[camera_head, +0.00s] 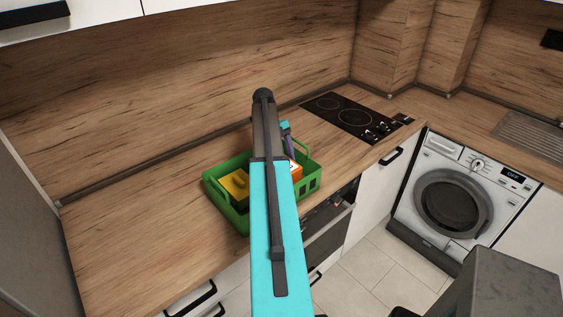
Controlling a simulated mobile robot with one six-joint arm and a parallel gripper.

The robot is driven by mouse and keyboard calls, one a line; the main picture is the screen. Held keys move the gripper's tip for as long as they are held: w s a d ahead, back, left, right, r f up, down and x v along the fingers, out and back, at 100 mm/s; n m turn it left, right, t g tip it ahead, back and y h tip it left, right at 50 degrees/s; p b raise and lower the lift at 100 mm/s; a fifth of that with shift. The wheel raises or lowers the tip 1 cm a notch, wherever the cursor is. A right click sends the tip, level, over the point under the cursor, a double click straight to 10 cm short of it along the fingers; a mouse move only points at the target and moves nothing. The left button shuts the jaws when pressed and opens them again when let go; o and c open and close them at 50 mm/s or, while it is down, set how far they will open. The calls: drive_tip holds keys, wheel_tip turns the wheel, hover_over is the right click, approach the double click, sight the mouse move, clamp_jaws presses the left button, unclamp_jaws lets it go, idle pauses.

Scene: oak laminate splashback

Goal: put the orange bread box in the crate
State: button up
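The green crate (231,217) stands on the wooden worktop, with its middle hidden behind my cyan and dark grey arm. An orange item (296,170), which looks like the bread box, shows just right of my arm at the crate's right half. Only part of it is visible, and I cannot tell if it rests on the crate's floor or hangs above it. The end of my arm, with my gripper (291,153), comes down just above the orange item. Its fingers are mostly hidden, so I cannot see whether they are open or shut on it.
A yellow item (236,184) lies in the crate's left part. A black hob (353,116) is set in the worktop to the right. The wooden splashback (190,80) rises behind. The worktop left of the crate is clear. A washing machine (452,202) stands at the right.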

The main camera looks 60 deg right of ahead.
drive_tip(key=shift+r, duration=0.2)
drive_tip(key=shift+b+v, duration=1.05)
drive_tip(key=shift+v, duration=1.1)
drive_tip(key=p+v, duration=0.2)
drive_tip(key=v, duration=0.1)
drive_tip(key=shift+w+r+p, duration=0.1)
drive_tip(key=shift+r+p, duration=0.25)
drive_tip(key=shift+r, duration=0.05)
drive_tip(key=shift+p+v, duration=1.25)
drive_tip(key=shift+v, duration=0.55)
drive_tip(key=shift+d, duration=0.1)
